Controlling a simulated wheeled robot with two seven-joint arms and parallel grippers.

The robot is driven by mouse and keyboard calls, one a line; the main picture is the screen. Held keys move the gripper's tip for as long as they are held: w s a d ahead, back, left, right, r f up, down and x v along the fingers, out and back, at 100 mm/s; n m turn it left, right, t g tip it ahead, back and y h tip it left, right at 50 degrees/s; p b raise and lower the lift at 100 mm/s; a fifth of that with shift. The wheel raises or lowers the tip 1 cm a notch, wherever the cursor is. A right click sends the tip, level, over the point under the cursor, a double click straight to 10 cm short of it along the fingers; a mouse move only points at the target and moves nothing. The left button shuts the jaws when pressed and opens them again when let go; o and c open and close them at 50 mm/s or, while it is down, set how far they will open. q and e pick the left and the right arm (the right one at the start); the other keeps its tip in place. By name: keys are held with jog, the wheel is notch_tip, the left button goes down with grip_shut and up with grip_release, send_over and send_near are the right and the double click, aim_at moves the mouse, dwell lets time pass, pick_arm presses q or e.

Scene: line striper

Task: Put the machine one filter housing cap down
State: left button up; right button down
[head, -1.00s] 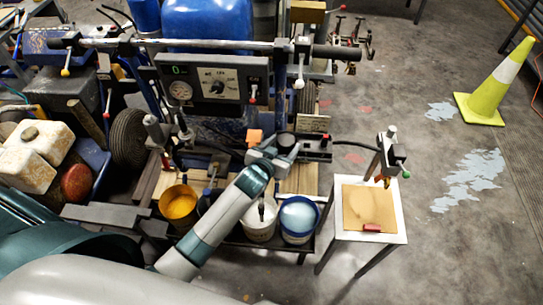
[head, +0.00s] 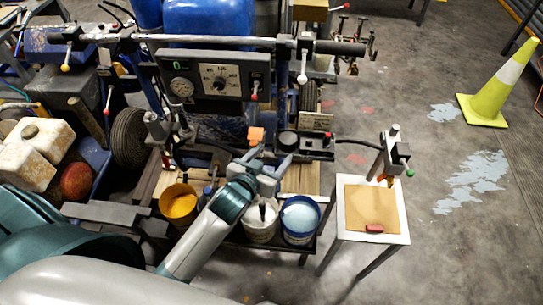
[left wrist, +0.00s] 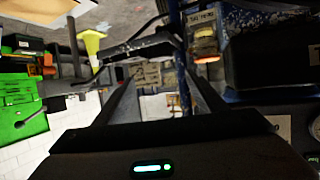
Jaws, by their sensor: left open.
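A dark round cap (head: 287,139), which I take to be the filter housing cap, sits on the black fitting (head: 318,146) at the machine's front. My left gripper (head: 270,158) is just in front of it in the head view, with its fingers apart and nothing seen between them. It appears clear of the cap. The left wrist view shows both dark fingers (left wrist: 158,95) spread. I cannot clearly make out the cap there. My right gripper is not in view.
An orange block (head: 256,136) stands left of the cap. A yellow paint pot (head: 178,202), a white bucket (head: 260,222) and a blue-rimmed bucket (head: 300,218) stand below the gripper. A white stand (head: 346,236) is at right; the floor beyond has a cone (head: 487,95).

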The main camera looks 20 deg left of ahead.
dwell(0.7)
pick_arm(q)
jog(key=s+a+f+m+g, duration=0.1)
jog(key=s+f+g, duration=0.4)
jog(key=f, duration=1.2)
jog(key=s+a+f+g, duration=0.1)
jog(key=s+f, duration=0.7)
jog(key=f, duration=0.9)
jog(key=s+a+f+g, duration=0.1)
jog(key=s+f+g, duration=0.1)
jog(key=s+f, duration=0.4)
jog(key=s+a+f+g, duration=0.1)
jog(key=s+f, duration=0.6)
jog(key=s, duration=1)
jog(key=s+a+f+g, duration=0.1)
jog(key=s+f+g, duration=0.2)
jog(key=s, duration=0.9)
notch_tip(320, 180, down, 4)
jog(key=shift+s+r+m+y, duration=0.1)
jog(key=shift+s+m+y, duration=0.05)
jog(key=shift+m+y, duration=0.25)
notch_tip(320, 180, down, 4)
jog(key=b, duration=0.4)
jog(key=shift+f, duration=0.2)
